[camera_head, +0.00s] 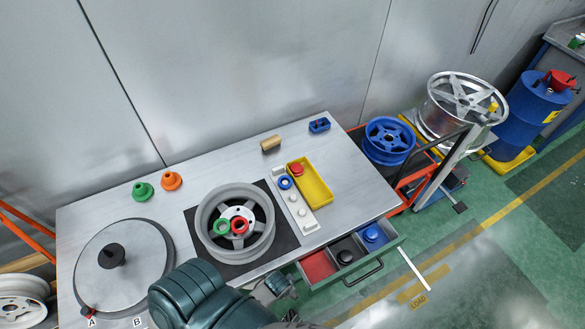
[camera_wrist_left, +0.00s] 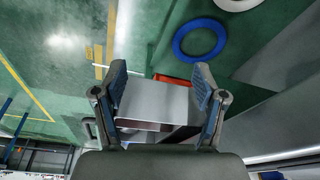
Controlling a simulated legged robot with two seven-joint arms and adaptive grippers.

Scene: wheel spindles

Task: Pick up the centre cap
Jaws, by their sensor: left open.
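I cannot tell for sure which part is the centre cap. Small round caps stand in the open drawer: a blue one (camera_head: 372,233) in the right compartment and a black one (camera_head: 345,256) in the middle compartment. My left gripper (camera_head: 280,286) is low in the head view, beside the table's front edge and left of the drawer, partly hidden by my arm. In the left wrist view its fingers (camera_wrist_left: 160,82) are spread with nothing held. My right gripper does not show.
A grey wheel (camera_head: 205,213) with green and red rings inside lies on a black mat. A yellow tray (camera_head: 318,192) lies beside the rack. A round plate (camera_head: 145,265) is at left. The open drawer's handle (camera_head: 362,273) sticks out in front.

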